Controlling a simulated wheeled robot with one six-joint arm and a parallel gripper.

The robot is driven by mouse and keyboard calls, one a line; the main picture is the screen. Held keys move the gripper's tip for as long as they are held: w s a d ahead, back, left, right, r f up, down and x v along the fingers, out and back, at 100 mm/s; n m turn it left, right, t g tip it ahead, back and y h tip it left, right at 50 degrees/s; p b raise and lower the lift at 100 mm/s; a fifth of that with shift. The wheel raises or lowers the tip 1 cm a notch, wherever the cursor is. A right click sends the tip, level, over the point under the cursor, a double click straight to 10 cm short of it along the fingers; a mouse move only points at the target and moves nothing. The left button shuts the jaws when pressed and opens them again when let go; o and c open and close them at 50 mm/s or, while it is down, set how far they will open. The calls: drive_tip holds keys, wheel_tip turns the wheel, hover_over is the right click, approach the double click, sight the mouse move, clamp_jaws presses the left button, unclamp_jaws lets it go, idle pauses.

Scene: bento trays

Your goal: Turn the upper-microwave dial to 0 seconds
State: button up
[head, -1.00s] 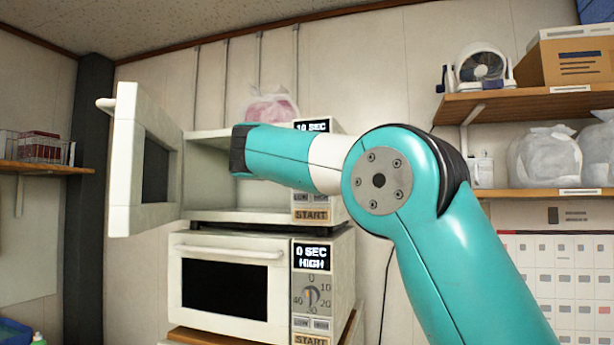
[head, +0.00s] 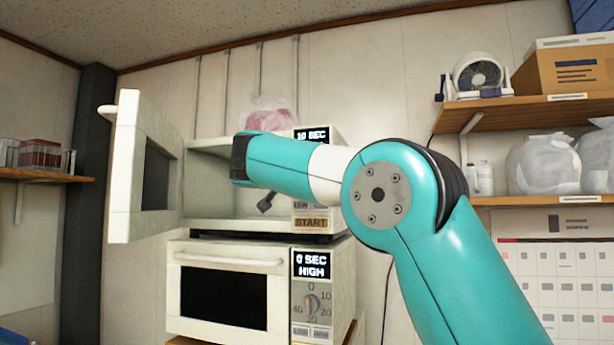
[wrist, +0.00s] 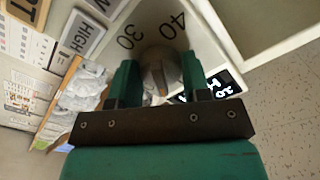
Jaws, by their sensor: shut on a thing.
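The upper microwave (head: 215,226) is white, and its door (head: 122,185) stands open to the left. Its display (head: 312,134) reads 10 SEC in the head view. My arm covers its dial in the head view. The wrist view shows the dial (wrist: 159,66), with printed 30 and 40 on the panel beyond it. My gripper (wrist: 160,76) is shut on the dial, one green finger on each side. In the head view my arm hides the dial grip.
The lower microwave (head: 183,262) is closed, its display (head: 311,265) reads 0 SEC HIGH, and its own dial (head: 311,304) is in plain view. A pink bag (head: 268,115) sits on top of the upper microwave. Shelves (head: 530,105) with boxes and bags are at the right.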

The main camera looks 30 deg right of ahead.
drive_tip(key=n, duration=0.3)
drive_tip(key=n+p, duration=0.1)
drive_tip(key=n, duration=0.2)
drive_tip(key=shift+f+n, duration=0.2)
drive_tip(key=shift+n, duration=0.1)
drive_tip(key=shift+s, duration=0.1)
idle(0.4)
drive_tip(key=o, duration=0.9)
drive_tip(key=shift+r, duration=0.1)
